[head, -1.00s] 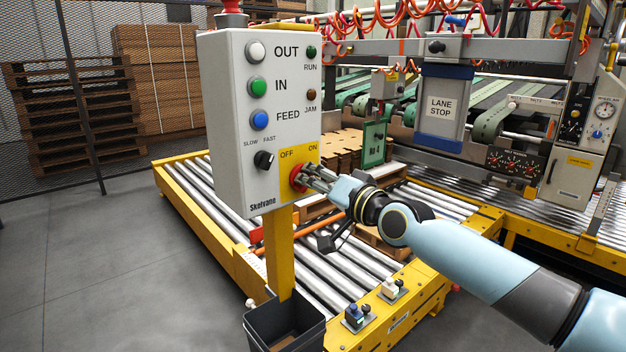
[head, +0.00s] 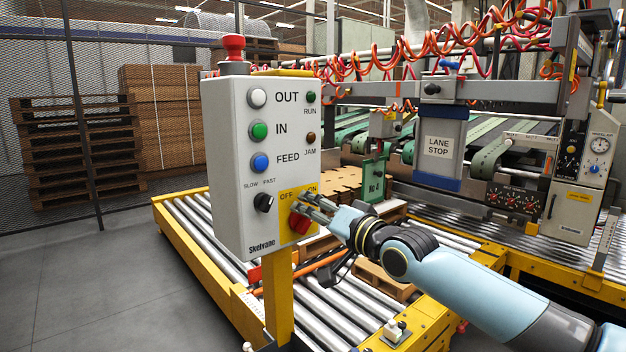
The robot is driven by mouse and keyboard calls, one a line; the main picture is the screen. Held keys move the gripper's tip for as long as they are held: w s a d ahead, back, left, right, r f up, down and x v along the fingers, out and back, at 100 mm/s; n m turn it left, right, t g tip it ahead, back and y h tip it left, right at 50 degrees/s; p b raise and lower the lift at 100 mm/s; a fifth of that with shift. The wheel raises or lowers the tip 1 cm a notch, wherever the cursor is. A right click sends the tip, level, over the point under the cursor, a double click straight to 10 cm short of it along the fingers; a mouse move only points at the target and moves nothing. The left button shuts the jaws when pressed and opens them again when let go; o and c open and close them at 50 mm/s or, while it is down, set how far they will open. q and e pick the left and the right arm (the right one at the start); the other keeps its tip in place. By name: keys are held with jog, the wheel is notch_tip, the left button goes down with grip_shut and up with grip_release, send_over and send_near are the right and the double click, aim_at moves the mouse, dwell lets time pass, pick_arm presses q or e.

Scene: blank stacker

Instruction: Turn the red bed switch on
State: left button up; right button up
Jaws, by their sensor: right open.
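The red bed switch (head: 299,222) is a red knob on a yellow plate marked OFF and ON, low on the right of the grey control box (head: 227,160). Its handle looks tilted. My right gripper (head: 303,204) is open, with its fingers at the upper part of the knob near the ON label. The fingers hide part of the plate and knob, and I cannot tell whether they touch it. My left gripper is not in view.
A black selector (head: 263,202) sits left of the plate, below white, green and blue buttons. A red mushroom button (head: 233,46) tops the box. The yellow post (head: 279,300) and roller conveyor (head: 340,305) stand below and behind.

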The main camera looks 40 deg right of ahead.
aim_at(301, 168)
notch_tip(301, 168, up, 8)
jog(key=shift+f, duration=0.1)
dwell(0.5)
